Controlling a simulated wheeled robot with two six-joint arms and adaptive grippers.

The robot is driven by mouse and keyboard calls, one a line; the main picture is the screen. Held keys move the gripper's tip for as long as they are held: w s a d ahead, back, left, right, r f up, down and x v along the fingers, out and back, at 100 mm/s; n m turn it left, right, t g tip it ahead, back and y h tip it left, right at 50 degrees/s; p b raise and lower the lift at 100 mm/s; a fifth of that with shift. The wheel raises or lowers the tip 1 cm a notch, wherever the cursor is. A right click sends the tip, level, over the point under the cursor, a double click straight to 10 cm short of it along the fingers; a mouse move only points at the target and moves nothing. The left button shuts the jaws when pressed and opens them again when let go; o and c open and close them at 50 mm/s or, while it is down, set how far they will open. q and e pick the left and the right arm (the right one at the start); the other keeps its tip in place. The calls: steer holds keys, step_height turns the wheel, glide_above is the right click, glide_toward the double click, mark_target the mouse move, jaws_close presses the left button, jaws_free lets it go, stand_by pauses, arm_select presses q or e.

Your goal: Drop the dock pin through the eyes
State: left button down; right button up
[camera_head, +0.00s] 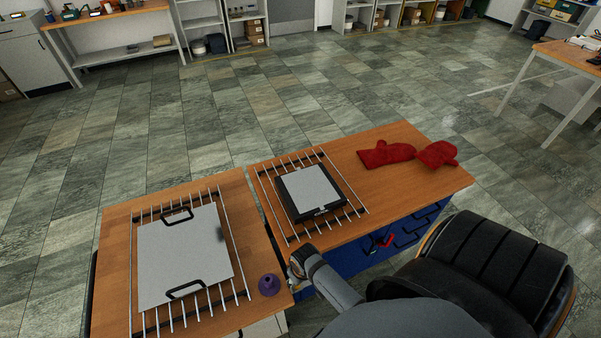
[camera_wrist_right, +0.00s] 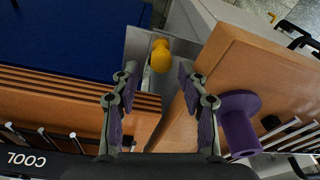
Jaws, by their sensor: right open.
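An orange-yellow knobbed pin (camera_wrist_right: 161,56), likely the dock pin, shows in the right wrist view over a grey metal bracket (camera_wrist_right: 138,48) in the gap between the two wooden-topped carts. My right gripper (camera_wrist_right: 160,80) is open, its fingers on either side of the pin's line and apart from it. I cannot tell whether the pin is through the eyes. In the head view my right gripper (camera_head: 293,272) is above the gap and hides the pin and bracket. My left gripper is not in view.
A purple flanged piece (camera_head: 269,284) stands on the left cart's (camera_head: 118,225) near corner, close beside my right gripper. A white plate (camera_head: 180,255) with black handles lies on its rods. The right cart (camera_head: 400,185) holds a black-framed block (camera_head: 310,190) and red mitts (camera_head: 387,154).

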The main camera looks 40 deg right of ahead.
step_height(320, 180, up, 8)
steer(key=s, duration=0.1)
steer(key=shift+f, duration=0.25)
steer(key=shift+d, duration=0.1)
stand_by(0.3)
